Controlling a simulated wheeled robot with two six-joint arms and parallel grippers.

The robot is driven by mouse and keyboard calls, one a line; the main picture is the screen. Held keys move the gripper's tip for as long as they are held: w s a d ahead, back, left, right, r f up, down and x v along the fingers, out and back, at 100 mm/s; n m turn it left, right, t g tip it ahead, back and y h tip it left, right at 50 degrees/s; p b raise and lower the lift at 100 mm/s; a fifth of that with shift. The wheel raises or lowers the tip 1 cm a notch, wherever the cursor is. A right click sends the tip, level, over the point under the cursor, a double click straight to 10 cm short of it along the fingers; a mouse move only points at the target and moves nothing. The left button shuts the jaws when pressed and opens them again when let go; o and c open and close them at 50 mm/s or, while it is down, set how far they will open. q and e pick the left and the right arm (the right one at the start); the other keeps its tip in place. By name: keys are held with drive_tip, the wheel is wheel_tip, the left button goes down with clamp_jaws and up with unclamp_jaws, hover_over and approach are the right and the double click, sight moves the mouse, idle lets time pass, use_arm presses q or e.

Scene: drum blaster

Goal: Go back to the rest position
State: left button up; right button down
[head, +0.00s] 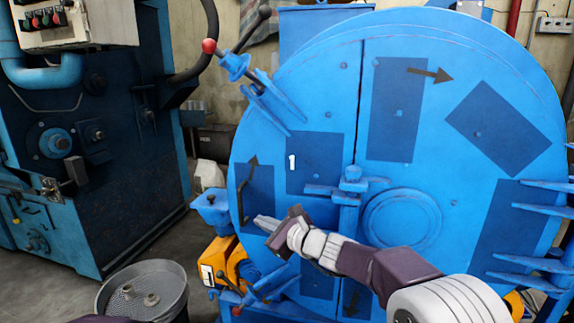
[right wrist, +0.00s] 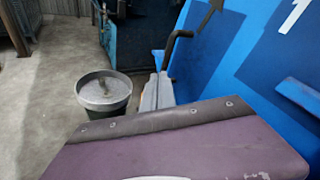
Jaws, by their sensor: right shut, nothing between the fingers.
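The large round blue drum blaster (head: 335,105) fills the right of the head view. It has darker blue panels, black arrows and a white "1". My right gripper (head: 263,222) is shut and empty in front of the lower left part of the drum face. In the right wrist view its fingers (right wrist: 157,92) are together, just below a dark curved handle (right wrist: 178,42). That handle (head: 246,183) also shows on the left of the drum in the head view. I cannot tell whether the fingers touch it. My left gripper is not in view.
A grey bucket (head: 147,292) with small parts stands on the floor at lower left. A dark blue machine (head: 95,150) with a control box (head: 62,22) stands at left. A red-knobbed lever (head: 212,48) juts out at the drum's upper left. Floor between machine and drum is partly clear.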

drive_tip(key=s+d+f+n+g+h, duration=0.5)
drive_tip(key=s+d+f+n, duration=0.5)
drive_tip(key=s+d+f, duration=0.4)
drive_tip(key=s+d+f+n+g+h, duration=0.5)
drive_tip(key=s+d+f+n, duration=0.6)
drive_tip(key=s, duration=0.6)
wheel_tip(320, 180, up, 34)
drive_tip(key=p, duration=3.5)
drive_tip(key=shift+w+a+r+n+h, duration=0.2)
drive_tip(key=shift+r+n+h, duration=0.1)
drive_tip(key=shift+n, duration=0.1)
